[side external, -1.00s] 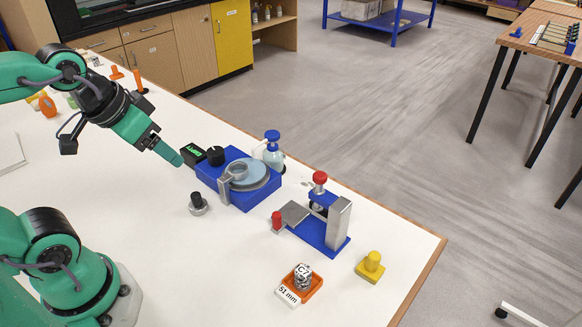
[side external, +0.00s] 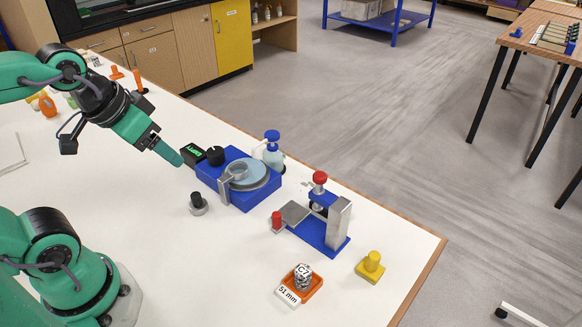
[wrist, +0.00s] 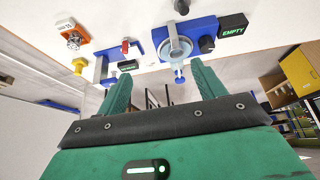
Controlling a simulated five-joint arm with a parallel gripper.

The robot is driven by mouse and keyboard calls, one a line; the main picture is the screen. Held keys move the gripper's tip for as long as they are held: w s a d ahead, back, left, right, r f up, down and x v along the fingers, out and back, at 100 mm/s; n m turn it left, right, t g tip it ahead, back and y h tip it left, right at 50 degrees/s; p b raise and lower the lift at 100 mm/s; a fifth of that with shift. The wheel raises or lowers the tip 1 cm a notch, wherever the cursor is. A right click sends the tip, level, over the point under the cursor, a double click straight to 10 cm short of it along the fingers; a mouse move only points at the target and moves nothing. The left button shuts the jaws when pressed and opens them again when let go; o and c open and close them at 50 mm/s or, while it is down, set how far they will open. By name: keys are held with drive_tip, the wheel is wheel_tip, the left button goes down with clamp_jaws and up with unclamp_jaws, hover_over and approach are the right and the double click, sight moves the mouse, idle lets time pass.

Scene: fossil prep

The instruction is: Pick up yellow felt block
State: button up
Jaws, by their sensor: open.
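The yellow felt block (side external: 370,267) stands upright near the right front edge of the white table, a square base with a round knob on top. In the wrist view it is small, at the upper left (wrist: 79,66). My gripper (side external: 176,160) is in the air at the table's left part, near the blue polishing machine, well away from the block. In the wrist view its two green fingers (wrist: 160,82) stand wide apart with nothing between them.
The blue machine with a round disc (side external: 212,184), a spray bottle (side external: 273,155) and a blue stand with a red knob (side external: 318,232) lie between my gripper and the block. An orange tray (side external: 312,286) labelled 51 mm holds a patterned piece left of the block.

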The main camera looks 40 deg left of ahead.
drive_tip(key=c, duration=0.4)
drive_tip(key=shift+r, duration=0.1)
drive_tip(key=shift+c, duration=0.2)
